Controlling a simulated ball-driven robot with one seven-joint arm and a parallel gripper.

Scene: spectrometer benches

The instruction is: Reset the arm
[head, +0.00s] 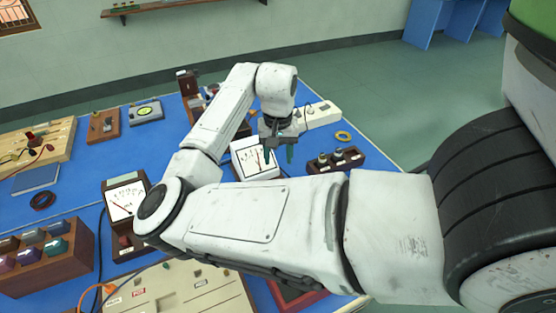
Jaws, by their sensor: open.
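My arm reaches from the right edge across the head view, bends at an elbow at the left, and folds back toward the middle. My gripper (279,153) points down above the blue bench (180,135), with dark teal fingers apart and nothing visible between them. It is over or just in front of a white analog meter (255,160); whether it touches the meter I cannot tell. The forearm and upper arm hide part of the bench.
A wooden meter (125,203) stands close to my elbow. A wooden rack (45,262) is at front left. Green floor (390,100) is clear at right.

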